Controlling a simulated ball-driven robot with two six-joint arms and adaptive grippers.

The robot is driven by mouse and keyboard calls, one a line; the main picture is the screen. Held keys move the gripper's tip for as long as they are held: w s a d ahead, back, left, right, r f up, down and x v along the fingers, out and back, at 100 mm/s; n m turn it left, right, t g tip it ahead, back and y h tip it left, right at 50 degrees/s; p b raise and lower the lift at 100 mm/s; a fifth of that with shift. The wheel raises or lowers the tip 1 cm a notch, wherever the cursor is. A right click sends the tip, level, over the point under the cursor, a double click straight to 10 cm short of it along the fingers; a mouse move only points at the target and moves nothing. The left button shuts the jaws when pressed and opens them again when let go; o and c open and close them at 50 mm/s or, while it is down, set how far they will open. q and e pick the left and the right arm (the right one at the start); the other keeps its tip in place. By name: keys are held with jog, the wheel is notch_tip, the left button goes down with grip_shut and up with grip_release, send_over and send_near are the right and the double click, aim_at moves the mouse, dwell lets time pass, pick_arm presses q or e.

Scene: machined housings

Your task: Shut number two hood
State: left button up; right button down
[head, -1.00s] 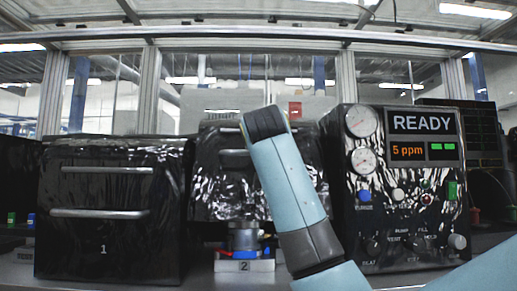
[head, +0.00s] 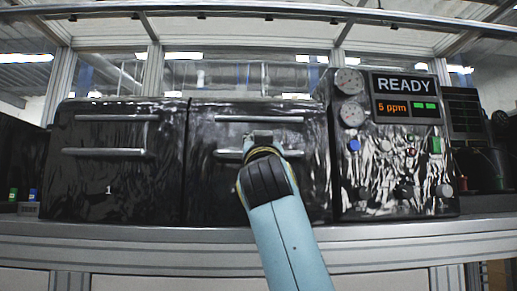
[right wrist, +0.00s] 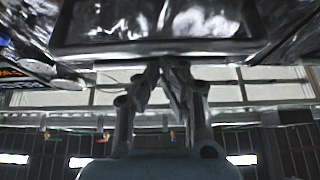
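The number two hood (head: 210,185) is the glossy black box in the middle of the head view. Its front is down, with its lower edge level with the bench top, like the hood beside it. It has an upper bar (head: 258,119) and a lower handle (head: 228,155). My right gripper (head: 262,138) is at the lower handle, partly hiding it. In the right wrist view my right gripper (right wrist: 163,64) has its fingertips together near a long bar (right wrist: 155,49); I cannot tell whether they touch it. My arm covers part of the hood front. My left gripper is not in view.
The number one hood (head: 108,170) stands shut on the left. A control panel (head: 395,150) reading READY and 5 ppm stands on the right. The bench front edge (head: 150,235) runs across below.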

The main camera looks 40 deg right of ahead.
jog(key=shift+f, duration=0.55)
notch_tip(320, 180, up, 11)
dwell(0.4)
jog(key=shift+s+f, duration=0.1)
